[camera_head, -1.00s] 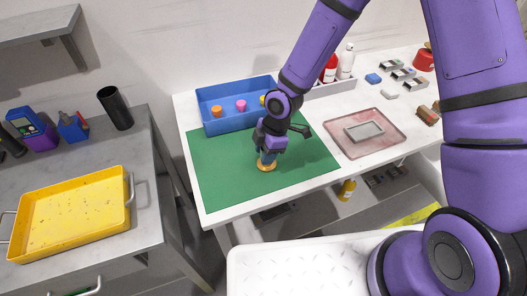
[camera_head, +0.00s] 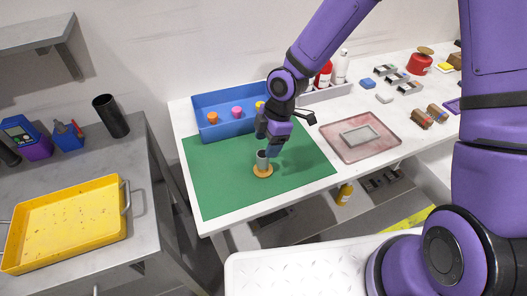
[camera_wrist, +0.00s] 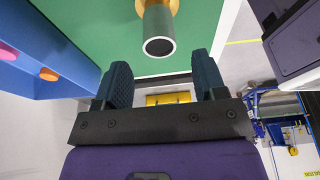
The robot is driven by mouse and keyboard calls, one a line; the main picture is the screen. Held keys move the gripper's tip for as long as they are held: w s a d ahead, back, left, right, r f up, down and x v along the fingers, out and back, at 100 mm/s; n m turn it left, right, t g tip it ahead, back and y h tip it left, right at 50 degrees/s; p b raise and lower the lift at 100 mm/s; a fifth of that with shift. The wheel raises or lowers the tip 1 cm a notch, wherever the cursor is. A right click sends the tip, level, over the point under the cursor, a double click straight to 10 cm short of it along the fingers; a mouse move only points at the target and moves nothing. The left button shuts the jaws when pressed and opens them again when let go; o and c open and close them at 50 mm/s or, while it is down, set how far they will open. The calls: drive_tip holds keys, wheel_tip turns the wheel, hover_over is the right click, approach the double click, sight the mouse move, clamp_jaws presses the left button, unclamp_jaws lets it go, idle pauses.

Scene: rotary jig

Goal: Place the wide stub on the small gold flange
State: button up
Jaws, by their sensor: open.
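The wide stub (camera_head: 262,159) is a grey upright cylinder standing on the small gold flange (camera_head: 263,171), on the green mat (camera_head: 215,188). In the wrist view the stub (camera_wrist: 159,32) shows its hollow open end, with a bit of the gold flange (camera_wrist: 141,6) behind it. My gripper (camera_head: 275,148) is just right of and above the stub in the head view. In the wrist view its two dark fingers (camera_wrist: 164,84) are spread apart, with nothing between them, and the stub is beyond their tips.
A blue bin (camera_head: 219,129) with orange, pink and yellow pegs stands behind the mat. A reddish tray (camera_head: 382,146) with a grey frame lies to the right. Bottles (camera_head: 341,68) stand at the back. The mat's front and left are clear.

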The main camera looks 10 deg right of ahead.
drive_tip(key=shift+v, duration=2.75)
drive_tip(key=s+d+r+m+t+h, duration=0.4)
drive_tip(key=d+r+m, duration=0.7)
drive_tip(key=d+r, duration=0.55)
drive_tip(key=s+d+r+m+t, duration=0.1)
drive_tip(key=s+d+r+m, duration=0.1)
drive_tip(key=s+r+m, duration=0.3)
drive_tip(key=s+d+r+m+t+y, duration=0.1)
drive_tip(key=s+d+r+m, duration=0.2)
drive_tip(key=s, duration=0.7)
drive_tip(key=shift+d+r+m, duration=0.2)
drive_tip(key=shift+r+m, duration=0.9)
drive_tip(key=shift+r, duration=0.85)
drive_tip(key=shift+s, duration=0.1)
